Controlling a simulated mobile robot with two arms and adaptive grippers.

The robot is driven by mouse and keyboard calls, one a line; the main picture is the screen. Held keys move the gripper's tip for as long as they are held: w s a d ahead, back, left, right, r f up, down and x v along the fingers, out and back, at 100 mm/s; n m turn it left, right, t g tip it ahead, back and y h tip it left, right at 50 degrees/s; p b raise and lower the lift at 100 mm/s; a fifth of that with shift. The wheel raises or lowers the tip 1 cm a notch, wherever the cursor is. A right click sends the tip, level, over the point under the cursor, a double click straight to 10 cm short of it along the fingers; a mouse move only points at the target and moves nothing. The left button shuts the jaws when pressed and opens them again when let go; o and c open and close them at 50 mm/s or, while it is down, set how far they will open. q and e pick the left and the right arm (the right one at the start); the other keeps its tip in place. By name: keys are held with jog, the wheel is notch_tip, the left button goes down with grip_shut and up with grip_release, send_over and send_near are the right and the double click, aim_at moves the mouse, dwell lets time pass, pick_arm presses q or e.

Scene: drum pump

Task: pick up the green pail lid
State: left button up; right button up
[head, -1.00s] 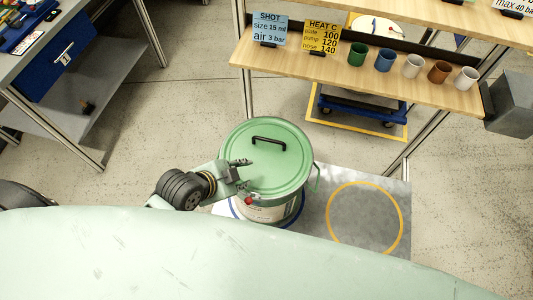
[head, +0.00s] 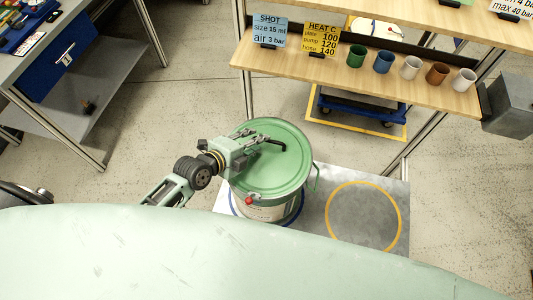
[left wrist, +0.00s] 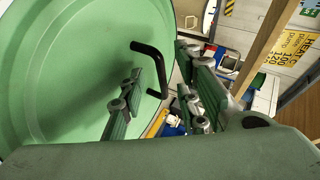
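The green pail lid (head: 278,178) sits on the pail (head: 262,212), in the middle of the head view. Its black bar handle (head: 274,142) is partly hidden by my left gripper (head: 252,146), which is over the lid's upper left part. In the left wrist view the lid (left wrist: 70,70) fills the left side. The handle (left wrist: 157,58) runs between the spread fingers of my left gripper (left wrist: 168,84). The gripper is open, and I cannot tell whether a finger touches the handle. My right gripper is not in view.
The pail stands inside a blue ring on a grey mat (head: 318,225). An empty yellow ring (head: 401,218) is to its right. A wooden shelf (head: 300,64) with several cups and signs is behind. A workbench (head: 110,8) stands at the left.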

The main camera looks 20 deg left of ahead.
pick_arm(q)
jog(key=shift+x, duration=1.3)
jog(key=shift+c, duration=0.2)
grip_shut()
jog(key=shift+s, duration=0.1)
